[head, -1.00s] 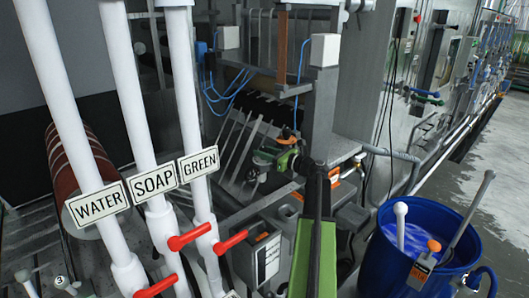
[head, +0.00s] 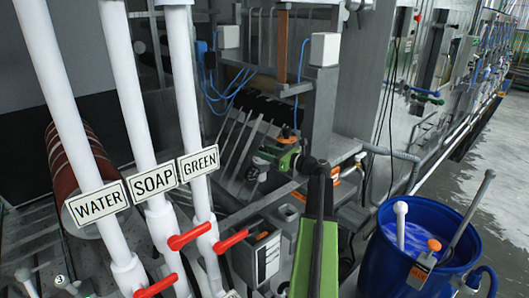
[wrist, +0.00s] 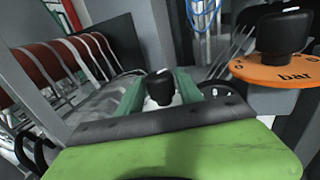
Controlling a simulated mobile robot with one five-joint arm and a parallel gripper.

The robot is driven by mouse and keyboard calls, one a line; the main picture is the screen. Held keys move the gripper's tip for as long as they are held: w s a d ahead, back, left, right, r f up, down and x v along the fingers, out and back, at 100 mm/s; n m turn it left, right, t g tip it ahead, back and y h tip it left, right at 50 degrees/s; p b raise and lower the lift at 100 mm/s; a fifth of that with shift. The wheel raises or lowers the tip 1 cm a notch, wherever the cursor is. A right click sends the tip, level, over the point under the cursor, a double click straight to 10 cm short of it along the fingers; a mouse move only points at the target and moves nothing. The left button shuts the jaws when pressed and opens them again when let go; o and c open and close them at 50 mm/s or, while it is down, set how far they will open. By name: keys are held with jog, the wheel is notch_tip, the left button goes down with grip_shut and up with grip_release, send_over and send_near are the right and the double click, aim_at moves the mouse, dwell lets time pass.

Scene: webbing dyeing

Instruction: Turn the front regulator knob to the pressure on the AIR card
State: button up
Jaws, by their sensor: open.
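My gripper (head: 268,163) is out in front of the machine, with its jaws open. In the wrist view its green jaws (wrist: 162,95) stand either side of a small black knob (wrist: 160,86) on a pale base; I cannot tell whether they touch it. A larger black knob (wrist: 285,32) with a white pointer line sits on an orange dial plate (wrist: 280,73) marked "bar", right of the gripper. I cannot tell which knob is the front regulator.
A blue barrel (head: 385,262) stands at right. Grey machine frames surround the gripper; the floor at far right is clear.

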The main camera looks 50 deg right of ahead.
jog(key=s+d, duration=0.3)
jog(key=s, duration=1.3)
jog(key=shift+s, duration=0.3)
jog(key=shift+d, duration=0.1)
